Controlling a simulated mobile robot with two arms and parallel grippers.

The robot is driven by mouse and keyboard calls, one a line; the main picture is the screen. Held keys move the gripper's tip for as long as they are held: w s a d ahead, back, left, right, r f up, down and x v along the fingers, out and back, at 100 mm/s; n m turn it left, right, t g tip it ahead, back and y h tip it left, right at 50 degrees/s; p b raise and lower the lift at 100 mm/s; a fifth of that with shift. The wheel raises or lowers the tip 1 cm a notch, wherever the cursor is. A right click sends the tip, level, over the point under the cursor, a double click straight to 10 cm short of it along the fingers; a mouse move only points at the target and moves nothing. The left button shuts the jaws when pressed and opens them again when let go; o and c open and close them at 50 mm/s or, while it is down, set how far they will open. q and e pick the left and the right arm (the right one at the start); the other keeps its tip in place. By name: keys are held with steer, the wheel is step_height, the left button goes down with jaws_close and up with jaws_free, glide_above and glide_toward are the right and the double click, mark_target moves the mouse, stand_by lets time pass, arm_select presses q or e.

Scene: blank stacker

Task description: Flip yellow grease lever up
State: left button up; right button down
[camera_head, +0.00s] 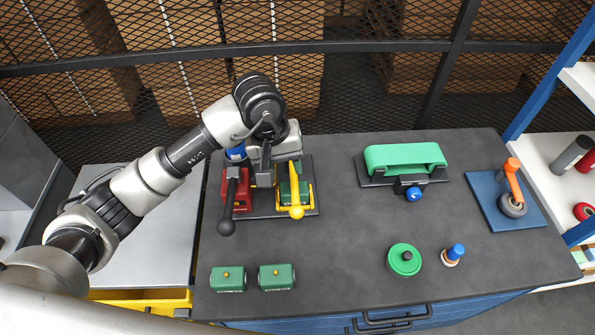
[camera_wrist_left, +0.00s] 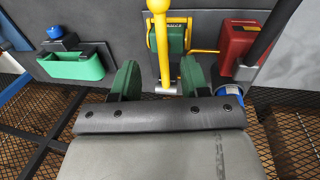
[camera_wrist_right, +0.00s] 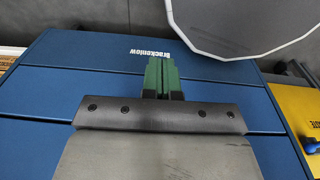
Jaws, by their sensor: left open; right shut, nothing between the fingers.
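The yellow grease lever (camera_head: 296,198) is on the right part of the machine at the back left of the bench. Its ball end points to the front edge, low over the bench. In the left wrist view the lever (camera_wrist_left: 161,48) runs between the spread green fingers of my left gripper (camera_wrist_left: 160,82), its pivot end near the fingertips. I see a gap on both sides. My left gripper (camera_head: 276,150) hangs over the back of the machine in the head view and partly hides it. My right gripper (camera_wrist_right: 161,78) is shut and empty in its wrist view, above blue drawer fronts.
Beside the lever is a red unit (camera_head: 242,190) with a black lever (camera_head: 230,205). Two green blocks (camera_head: 228,279) lie in front. A green fixture (camera_head: 404,157), a green disc (camera_head: 404,260), a blue-topped peg (camera_head: 455,252) and an orange-handled tool (camera_head: 513,182) stand to the right. The middle front is clear.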

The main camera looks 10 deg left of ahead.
arm_select(q)
steer(key=p, duration=0.2)
glide_above(295, 196)
steer(key=a, duration=0.1)
step_height(295, 196, down, 4)
steer(key=f, duration=0.1)
steer(key=f+p, duration=0.1)
steer(key=f, duration=0.1)
steer(key=shift+s+d+f, duration=0.15)
steer(key=shift+s+f, duration=0.05)
steer(key=shift+f, duration=0.05)
steer(key=shift+w+d+f, duration=0.15)
steer(key=shift+d+f, duration=0.05)
steer(key=shift+f, duration=0.8)
steer(key=shift+f+p, duration=0.3)
steer(key=shift+c, duration=0.3)
jaws_close()
arm_select(e)
steer(key=r, duration=0.1)
steer(key=s+r, duration=0.1)
steer(key=r, duration=0.1)
steer(key=shift+s+d+r, duration=0.1)
steer(key=shift+s+r, duration=0.2)
